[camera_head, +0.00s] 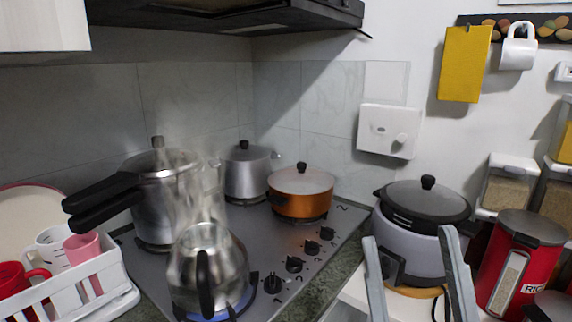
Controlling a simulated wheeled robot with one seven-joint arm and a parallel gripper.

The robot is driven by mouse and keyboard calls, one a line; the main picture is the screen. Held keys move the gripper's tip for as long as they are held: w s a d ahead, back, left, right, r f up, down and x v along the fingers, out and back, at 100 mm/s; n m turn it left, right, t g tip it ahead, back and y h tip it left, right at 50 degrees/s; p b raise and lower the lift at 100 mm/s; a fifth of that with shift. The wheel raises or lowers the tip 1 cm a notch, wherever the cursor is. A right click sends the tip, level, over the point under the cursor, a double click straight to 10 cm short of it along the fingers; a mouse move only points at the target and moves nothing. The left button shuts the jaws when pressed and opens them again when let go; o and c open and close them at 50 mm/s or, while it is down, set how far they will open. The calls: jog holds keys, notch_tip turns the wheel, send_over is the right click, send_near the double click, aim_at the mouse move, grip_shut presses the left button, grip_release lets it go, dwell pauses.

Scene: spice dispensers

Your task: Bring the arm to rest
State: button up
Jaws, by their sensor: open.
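My gripper (415,272) shows at the bottom right, its two grey fingers raised and spread apart. It is open, and nothing shows held between the fingers. Behind the fingers stands a rice cooker (413,250) with a grey body and a black lid; the fingers overlap it in the picture, and I cannot tell whether they touch it. The rest of my arm is out of the frame.
A stove (270,236) bears a steaming kettle (208,268) over a blue flame, a pressure cooker (166,200), a grey pot (247,172) and an orange pot (301,192). A red rice canister (508,262) stands right of the cooker. A white cup rack (95,275) is at left.

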jog(key=s+d+f+m+g+h+p, duration=0.1)
jog(key=s+d+f+m+g+h, duration=0.15)
jog(key=f, duration=0.35)
jog(key=s+d+f+m+g+h+p, duration=0.1)
jog(key=s+f+m+g+h, duration=0.15)
jog(key=f+m, duration=0.2)
jog(key=s+d+f+m+g+h, duration=0.2)
jog(key=f+h, duration=0.2)
jog(key=f, duration=0.3)
jog(key=s+d+f+g+p, duration=0.1)
jog(key=s+f+g, duration=0.2)
jog(key=s+f, duration=0.2)
jog(key=s+d+f+n+g+y+p, duration=0.1)
jog(key=s+f+g+p, duration=0.1)
jog(key=s, duration=1)
notch_tip(320, 180, down, 3)
jog(key=shift+s+d+r+g, duration=0.2)
jog(key=shift+s+g, duration=0.1)
jog(key=shift+g, duration=0.6)
